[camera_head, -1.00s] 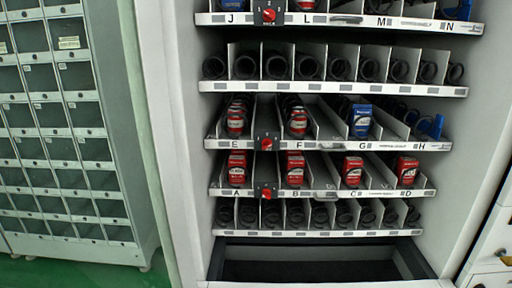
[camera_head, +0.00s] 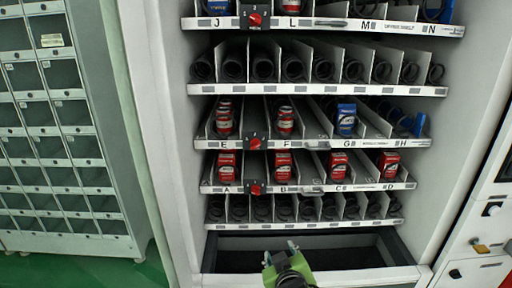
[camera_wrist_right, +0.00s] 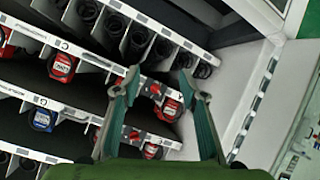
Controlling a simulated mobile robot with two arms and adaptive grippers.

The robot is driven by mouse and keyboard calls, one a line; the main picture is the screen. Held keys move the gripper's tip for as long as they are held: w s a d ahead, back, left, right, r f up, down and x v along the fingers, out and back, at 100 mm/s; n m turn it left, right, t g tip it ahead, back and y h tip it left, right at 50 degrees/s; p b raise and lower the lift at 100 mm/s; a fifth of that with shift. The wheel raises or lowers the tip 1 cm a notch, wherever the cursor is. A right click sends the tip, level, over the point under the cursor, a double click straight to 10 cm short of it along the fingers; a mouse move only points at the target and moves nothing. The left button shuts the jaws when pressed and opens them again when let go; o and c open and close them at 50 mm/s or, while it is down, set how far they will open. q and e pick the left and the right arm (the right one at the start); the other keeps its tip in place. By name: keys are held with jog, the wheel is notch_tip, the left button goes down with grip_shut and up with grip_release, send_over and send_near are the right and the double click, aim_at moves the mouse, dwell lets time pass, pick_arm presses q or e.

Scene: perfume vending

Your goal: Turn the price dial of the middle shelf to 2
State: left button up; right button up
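The middle shelf's price dial (camera_head: 254,143) is a red knob on a dark plate between labels E and F. Its number is too small to read. In the wrist view, which is turned nearly upside down, a red dial that looks like the same one (camera_wrist_right: 133,134) shows between my fingers. My right gripper (camera_head: 280,252) is low in front of the vending machine's dark bin, well below the dial and apart from it. My left gripper is not in view.
Similar red dials sit on the bottom shelf (camera_head: 255,188) and top shelf (camera_head: 255,19). Red cans (camera_head: 285,122), a blue can (camera_head: 346,119) and red boxes (camera_head: 281,165) stand in the lanes. The machine's white side walls flank the shelves. A grey locker cabinet (camera_head: 95,200) stands left.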

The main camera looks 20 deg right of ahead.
aim_at(255, 145)
jog(key=w+a+r+n+t+h, duration=0.1)
jog(key=w+a+r+t, duration=0.15)
jog(key=w+r, duration=0.45)
jog(key=w+a+r+t+h, duration=0.1)
jog(key=w+r+t, duration=0.25)
jog(key=r, duration=0.85)
jog(key=p+x, duration=0.3)
jog(key=x, duration=1.1)
jog(key=shift+f, duration=0.35)
jog(key=shift+w+d, duration=0.1)
jog(key=c, duration=1.1)
